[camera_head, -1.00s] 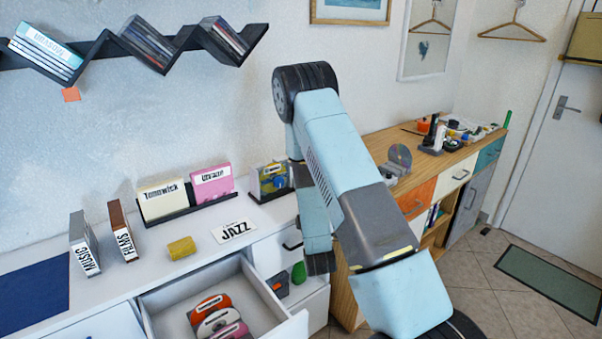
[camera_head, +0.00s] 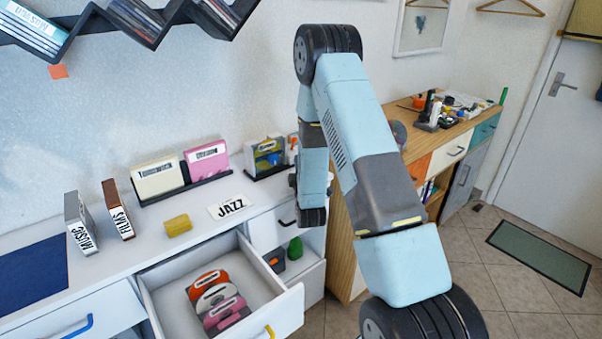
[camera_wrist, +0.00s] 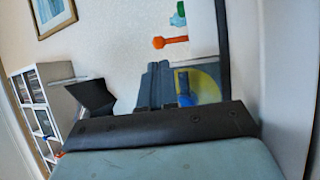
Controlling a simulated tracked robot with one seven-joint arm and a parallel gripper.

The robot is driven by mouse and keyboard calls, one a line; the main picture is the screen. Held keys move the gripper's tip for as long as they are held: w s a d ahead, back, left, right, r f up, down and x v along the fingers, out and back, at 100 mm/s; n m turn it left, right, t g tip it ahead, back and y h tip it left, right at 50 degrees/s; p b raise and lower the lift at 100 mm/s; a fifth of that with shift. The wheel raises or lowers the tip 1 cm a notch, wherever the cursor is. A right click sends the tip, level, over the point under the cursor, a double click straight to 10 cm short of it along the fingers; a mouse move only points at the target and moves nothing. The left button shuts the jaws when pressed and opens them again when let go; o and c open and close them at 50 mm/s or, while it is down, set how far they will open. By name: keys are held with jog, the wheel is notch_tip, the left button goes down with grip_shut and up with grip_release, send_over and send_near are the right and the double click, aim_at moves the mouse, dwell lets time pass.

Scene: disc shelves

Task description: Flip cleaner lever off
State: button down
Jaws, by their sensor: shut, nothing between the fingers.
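In the head view, a round disc (camera_head: 399,134) shows at the left end of the wooden cabinet top, mostly hidden behind my arm. The stand under it is hidden, and I cannot make out a cleaner lever. My gripper (camera_wrist: 160,84) shows in the wrist view as dark grey fingers, shut and empty. Beside them on the right is a yellow and blue disc-patterned case (camera_wrist: 204,85); I cannot tell if they touch. An orange part (camera_wrist: 170,41) lies beyond. In the head view, my arm hides most of the gripper.
An open white drawer (camera_head: 160,314) holds several discs. The white counter (camera_head: 130,262) bears a JAZZ label (camera_head: 231,207), a yellow block (camera_head: 178,225) and upright cases. The wooden cabinet (camera_head: 455,135) carries small items. Floor (camera_head: 520,325) is free at right.

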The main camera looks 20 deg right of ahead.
aim_at(295, 142)
jog(key=x, duration=0.7)
jog(key=shift+w, duration=0.1)
